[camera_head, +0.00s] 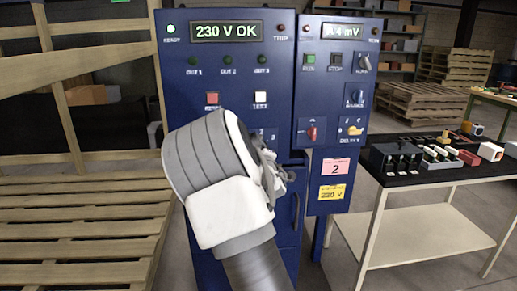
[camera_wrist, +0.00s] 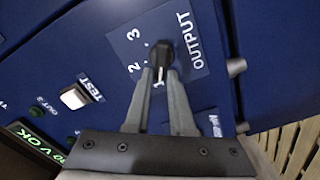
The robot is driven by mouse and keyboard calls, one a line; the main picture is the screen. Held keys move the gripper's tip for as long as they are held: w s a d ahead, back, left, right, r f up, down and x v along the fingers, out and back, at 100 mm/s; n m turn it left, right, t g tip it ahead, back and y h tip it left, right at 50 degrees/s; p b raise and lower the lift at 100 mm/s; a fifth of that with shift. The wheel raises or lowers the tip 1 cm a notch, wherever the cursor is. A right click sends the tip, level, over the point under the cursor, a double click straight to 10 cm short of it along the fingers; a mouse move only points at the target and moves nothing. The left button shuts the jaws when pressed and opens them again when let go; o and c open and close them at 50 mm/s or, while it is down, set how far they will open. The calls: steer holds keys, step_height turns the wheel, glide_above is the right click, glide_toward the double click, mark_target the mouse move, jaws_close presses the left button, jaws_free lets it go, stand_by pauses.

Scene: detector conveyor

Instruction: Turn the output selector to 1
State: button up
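The output selector (camera_wrist: 160,55) is a black knob on a blue plate marked OUTPUT, with the numbers 3, 2 and 1 around one side. In the wrist view my gripper (camera_wrist: 161,74) has its two grey fingertips close together, one on each side of the knob's near part. The 1 shows partly between the fingers, and the knob's exact pointing is hard to read. In the head view my gripper (camera_head: 284,178) is against the left blue cabinet (camera_head: 180,90) and hides the knob.
The left cabinet's display (camera_head: 226,31) reads 230 V OK, with a green READY lamp (camera_head: 171,29) lit. A white TEST button (camera_wrist: 74,97) is near the selector. The right cabinet (camera_head: 325,90) carries other knobs. A table (camera_head: 400,196) with parts stands right; wooden racks (camera_head: 75,220) stand left.

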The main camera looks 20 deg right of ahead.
steer(key=o, duration=0.3)
steer(key=shift+o, duration=0.2)
steer(key=p+v, duration=0.2)
steer(key=v, duration=1.5)
steer(key=shift+s, duration=0.25)
steer(key=shift+r, duration=0.1)
steer(key=s+a+r+m+g+y, duration=0.1)
steer(key=s+a+m+g+y, duration=0.35)
steer(key=s, duration=0.85)
steer(key=s+a+r+m+g+y, duration=0.1)
steer(key=s+a+m+g, duration=0.55)
steer(key=s, duration=0.65)
step_height(320, 180, up, 16)
steer(key=a+n+p, duration=0.2)
steer(key=p, duration=1.5)
steer(key=shift+s+g, duration=0.3)
steer(key=shift+g, duration=0.1)
